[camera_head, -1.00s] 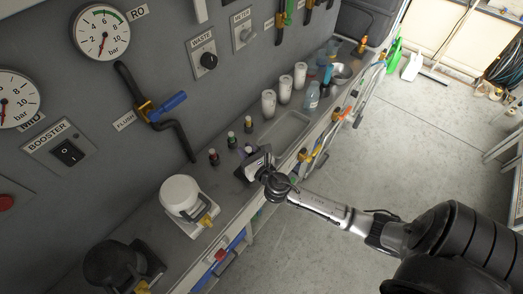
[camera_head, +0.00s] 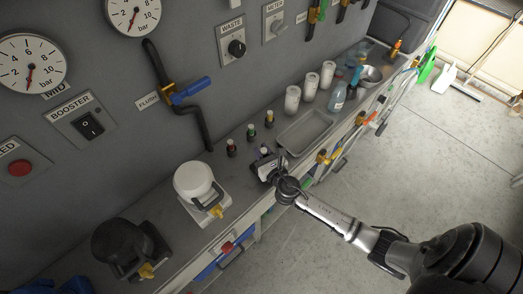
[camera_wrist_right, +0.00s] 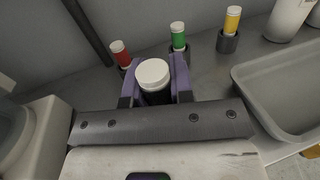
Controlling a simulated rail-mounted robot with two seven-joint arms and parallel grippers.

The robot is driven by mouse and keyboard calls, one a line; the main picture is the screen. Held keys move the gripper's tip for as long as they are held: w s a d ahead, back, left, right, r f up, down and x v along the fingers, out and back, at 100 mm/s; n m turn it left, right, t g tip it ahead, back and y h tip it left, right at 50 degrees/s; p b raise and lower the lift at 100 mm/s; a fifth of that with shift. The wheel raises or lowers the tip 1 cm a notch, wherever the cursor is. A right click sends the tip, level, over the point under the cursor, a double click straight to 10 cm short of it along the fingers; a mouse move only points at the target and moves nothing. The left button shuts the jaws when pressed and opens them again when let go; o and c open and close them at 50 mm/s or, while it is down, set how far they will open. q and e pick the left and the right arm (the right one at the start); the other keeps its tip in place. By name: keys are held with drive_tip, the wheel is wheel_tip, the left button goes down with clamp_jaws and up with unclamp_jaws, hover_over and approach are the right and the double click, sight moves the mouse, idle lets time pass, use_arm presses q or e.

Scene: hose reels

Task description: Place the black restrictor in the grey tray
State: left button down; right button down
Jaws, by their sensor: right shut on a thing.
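My right gripper (camera_head: 265,160) is over the bench beside the row of coloured restrictors. In the right wrist view its purple fingers (camera_wrist_right: 159,85) are shut on the black restrictor (camera_wrist_right: 156,97), which has a white top and dark body. It stands roughly upright between them; its lower end is hidden, so I cannot tell whether it is clear of the bench. The grey tray (camera_head: 332,124) is empty, just beyond the gripper to the right; its rim also shows in the right wrist view (camera_wrist_right: 243,90). My left gripper is not in view.
Red (camera_wrist_right: 120,54), green (camera_wrist_right: 178,36) and yellow (camera_wrist_right: 232,20) restrictors stand in dark holders by the wall. White canisters (camera_head: 310,87) and a bottle (camera_head: 338,97) stand behind the tray. A white-lidded device (camera_head: 195,182) stands left.

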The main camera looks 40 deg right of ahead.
drive_tip(key=c, duration=1)
unclamp_jaws()
drive_tip(key=shift+f, duration=0.1)
drive_tip(key=s+a+f+m+g, duration=0.1)
drive_tip(key=s+a+m+g, duration=0.2)
drive_tip(key=s+m, duration=0.9)
drive_tip(key=s+a+f+m+g, duration=0.2)
drive_tip(key=s+m+g, duration=0.5)
drive_tip(key=s+m, duration=0.5)
drive_tip(key=shift+a+f+m+g+y, duration=0.3)
drive_tip(key=shift+a+m+g, duration=0.15)
drive_tip(key=shift+m, duration=0.55)
drive_tip(key=shift+o, duration=0.5)
drive_tip(key=s+a+m+g+y, duration=0.3)
drive_tip(key=s+a+m+y, duration=0.1)
drive_tip(key=s+a+m, duration=0.1)
drive_tip(key=shift+a+r, duration=0.2)
drive_tip(key=shift+a, duration=0.15)
